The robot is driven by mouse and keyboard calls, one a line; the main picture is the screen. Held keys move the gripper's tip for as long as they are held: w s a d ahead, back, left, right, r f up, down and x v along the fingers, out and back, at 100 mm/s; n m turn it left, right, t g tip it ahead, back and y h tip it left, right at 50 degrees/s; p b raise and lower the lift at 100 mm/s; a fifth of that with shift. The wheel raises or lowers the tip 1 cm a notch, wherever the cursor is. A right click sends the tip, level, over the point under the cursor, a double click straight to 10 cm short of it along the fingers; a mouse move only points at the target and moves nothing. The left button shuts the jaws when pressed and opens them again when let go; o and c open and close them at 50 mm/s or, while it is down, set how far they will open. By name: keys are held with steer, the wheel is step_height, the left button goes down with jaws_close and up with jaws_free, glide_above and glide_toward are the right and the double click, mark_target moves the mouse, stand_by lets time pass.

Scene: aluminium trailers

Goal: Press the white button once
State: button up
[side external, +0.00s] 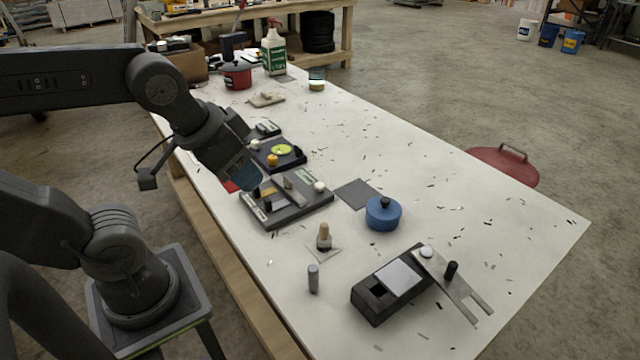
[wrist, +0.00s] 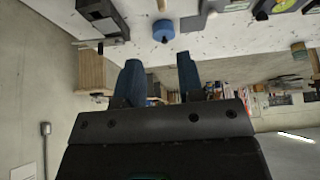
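Several small white round tops show in the side external view, and I cannot tell which is the white button. One white knob (side external: 319,187) stands on the right corner of the near dark board (side external: 287,218). Another white knob (side external: 254,144) is at the left of the far dark panel (side external: 290,163), near an orange knob (side external: 272,160) and a yellow-green disc (side external: 281,149). My gripper (side external: 246,182) is above the left end of the near board, hiding part of both. In the wrist view, its blue fingers (wrist: 160,76) are apart with nothing between them.
A blue lidded pot (side external: 383,216), a wooden-topped peg (side external: 323,236), a grey cylinder (side external: 313,279) and a black box (side external: 372,306) with a metal plate (side external: 465,295) stand nearby. A red pot (side external: 236,76) and a bottle (side external: 274,52) are at the back. The table's right side is mostly clear.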

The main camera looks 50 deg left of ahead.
jaws_close()
stand_by(1.4)
